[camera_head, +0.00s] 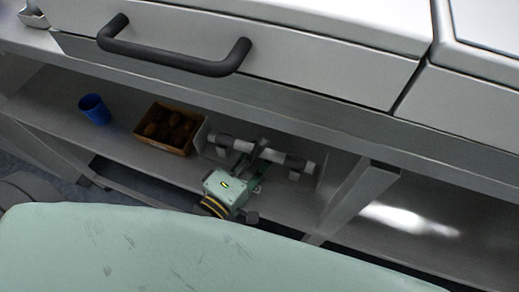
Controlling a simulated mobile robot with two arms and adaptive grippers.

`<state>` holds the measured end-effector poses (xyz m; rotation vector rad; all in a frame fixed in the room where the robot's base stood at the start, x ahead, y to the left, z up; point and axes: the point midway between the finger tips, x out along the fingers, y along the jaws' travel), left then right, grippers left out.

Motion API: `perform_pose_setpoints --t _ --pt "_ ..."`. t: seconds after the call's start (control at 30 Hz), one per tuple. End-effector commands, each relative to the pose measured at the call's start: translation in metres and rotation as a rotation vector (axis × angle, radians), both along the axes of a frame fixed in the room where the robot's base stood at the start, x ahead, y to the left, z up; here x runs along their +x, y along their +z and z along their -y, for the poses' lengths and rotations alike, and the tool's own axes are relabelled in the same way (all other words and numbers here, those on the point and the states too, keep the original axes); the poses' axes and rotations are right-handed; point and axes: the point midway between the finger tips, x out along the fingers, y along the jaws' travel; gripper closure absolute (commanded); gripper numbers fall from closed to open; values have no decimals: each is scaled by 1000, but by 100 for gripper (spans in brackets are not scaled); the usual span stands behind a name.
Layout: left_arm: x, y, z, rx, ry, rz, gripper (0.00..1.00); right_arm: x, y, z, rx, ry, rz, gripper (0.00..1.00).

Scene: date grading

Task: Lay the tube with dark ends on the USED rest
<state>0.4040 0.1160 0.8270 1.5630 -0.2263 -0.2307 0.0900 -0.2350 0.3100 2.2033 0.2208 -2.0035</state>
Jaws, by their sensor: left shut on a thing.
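A pale tube (276,157) with dark bands toward its ends lies crosswise at the lower shelf, in the middle of the head view. My left gripper (258,153) is shut on the tube near its middle, and its fingers hide part of it. Pale upright plates (322,171) stand near the tube's ends; I cannot tell whether they belong to a rest. No USED marking is readable, and I cannot tell whether the tube touches a support. My right gripper is not in view.
A brown box (187,149) of dark dates and a blue cup (94,109) stand left of the tube on the shelf (130,147). The counter with a dark drawer handle (175,57) overhangs above. A slanted metal post (358,197) stands to the right.

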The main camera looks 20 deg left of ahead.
Motion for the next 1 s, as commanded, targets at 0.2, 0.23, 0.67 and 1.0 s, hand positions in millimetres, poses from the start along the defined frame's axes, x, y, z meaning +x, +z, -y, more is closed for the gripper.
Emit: perform_pose_setpoints --t 0.2,0.23,0.67,1.0 --pt "0 -2 0 0 0 -1 70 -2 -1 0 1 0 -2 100" --pt "0 -2 0 0 0 -1 67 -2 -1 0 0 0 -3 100" --pt "0 1 0 2 0 -2 61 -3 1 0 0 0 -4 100" --pt "-59 -3 -17 1 -2 -8 61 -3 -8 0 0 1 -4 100"
